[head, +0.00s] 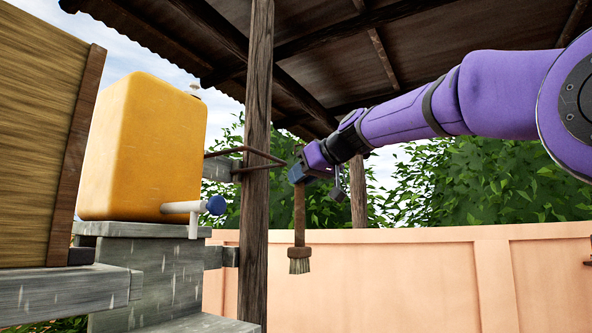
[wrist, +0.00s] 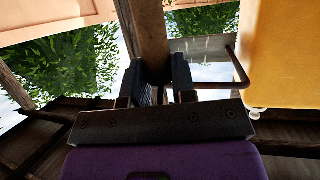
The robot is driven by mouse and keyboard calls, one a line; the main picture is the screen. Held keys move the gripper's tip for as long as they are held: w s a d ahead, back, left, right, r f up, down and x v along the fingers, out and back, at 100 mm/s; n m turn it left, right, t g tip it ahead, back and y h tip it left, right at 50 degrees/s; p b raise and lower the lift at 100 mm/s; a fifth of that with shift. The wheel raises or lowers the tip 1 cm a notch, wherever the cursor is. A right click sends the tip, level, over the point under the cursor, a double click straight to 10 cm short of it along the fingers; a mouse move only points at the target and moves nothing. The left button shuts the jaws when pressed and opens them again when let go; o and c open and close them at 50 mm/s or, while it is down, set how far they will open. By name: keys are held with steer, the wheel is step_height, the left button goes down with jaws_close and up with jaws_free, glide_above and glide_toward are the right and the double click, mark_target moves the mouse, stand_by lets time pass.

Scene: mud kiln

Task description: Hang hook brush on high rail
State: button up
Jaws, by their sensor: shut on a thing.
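The brush (head: 299,225) hangs upright below my gripper, with a long brown wooden handle and pale bristles at the bottom. My gripper (head: 297,173) is shut on the upper part of the handle. In the wrist view the picture is upside down, and the handle (wrist: 147,35) runs up from between the two dark fingers (wrist: 159,82). The rail (head: 245,152) is a thin reddish-brown rod bracket on the wooden post. Its right end lies close to my gripper; I cannot tell whether they touch. The rail also shows in the wrist view (wrist: 239,68), right of the fingers. The brush's hook is mostly hidden.
The wooden post (head: 258,100) stands left of my gripper. A yellow tank (head: 145,150) with a blue-knobbed tap (head: 214,205) stands on a grey stone stand (head: 150,270). A plank panel (head: 40,140) is at far left, a roof above, and a peach wall (head: 400,280) behind.

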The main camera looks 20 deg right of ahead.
steer(key=w+a, duration=0.6)
steer(key=shift+f, duration=0.4)
stand_by(1.1)
steer(key=o, duration=1)
steer(key=v, duration=1)
steer(key=shift+s+d+r, duration=0.2)
steer(key=shift+s+d, duration=0.05)
